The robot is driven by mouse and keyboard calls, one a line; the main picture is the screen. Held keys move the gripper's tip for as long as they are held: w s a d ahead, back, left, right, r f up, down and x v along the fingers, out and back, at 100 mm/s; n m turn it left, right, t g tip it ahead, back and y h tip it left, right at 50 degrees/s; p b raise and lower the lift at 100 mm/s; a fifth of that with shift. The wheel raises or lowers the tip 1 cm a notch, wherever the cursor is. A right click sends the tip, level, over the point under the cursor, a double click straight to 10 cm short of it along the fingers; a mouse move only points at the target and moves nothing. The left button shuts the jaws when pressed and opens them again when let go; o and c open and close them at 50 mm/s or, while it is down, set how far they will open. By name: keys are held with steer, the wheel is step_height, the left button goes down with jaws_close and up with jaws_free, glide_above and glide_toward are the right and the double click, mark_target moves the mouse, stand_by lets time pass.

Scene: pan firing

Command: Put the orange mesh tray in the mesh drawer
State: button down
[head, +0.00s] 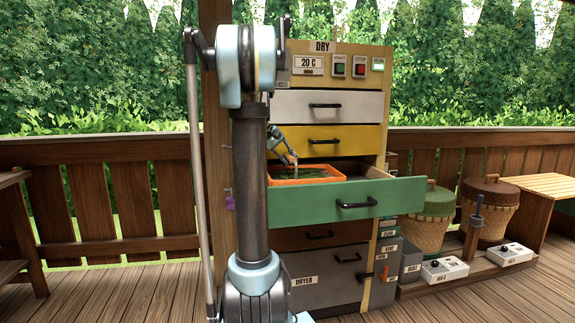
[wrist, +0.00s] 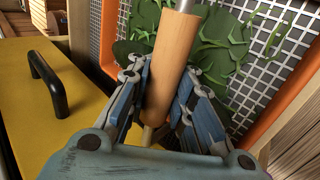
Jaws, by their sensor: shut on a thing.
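The orange mesh tray (head: 308,181) is at the open green drawer (head: 350,202) of the dryer cabinet; its lower part is hidden behind the drawer front. I cannot tell whether it rests on the drawer's bottom. In the wrist view the tray's orange rim (wrist: 283,104), metal mesh and green leaves (wrist: 216,48) show. My gripper (head: 290,159) is above the tray's left part in the head view. In the wrist view my gripper (wrist: 166,78) is shut around a wooden handle (wrist: 174,50) on a metal rod over the mesh.
The yellow drawer (head: 330,139) is shut just above the green one; its black handle (wrist: 48,83) is near my gripper in the wrist view. White, brown and grey drawers are shut. Lidded baskets (head: 489,208) stand at the right. The deck in front is clear.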

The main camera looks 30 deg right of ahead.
steer(key=shift+a+f, duration=0.1)
steer(key=shift+f, duration=0.25)
steer(key=shift+f, duration=0.6)
steer(key=c, duration=1.4)
jaws_free()
steer(key=shift+r, duration=0.3)
steer(key=v, duration=1.2)
steer(key=shift+r, duration=0.35)
steer(key=shift+s, duration=0.1)
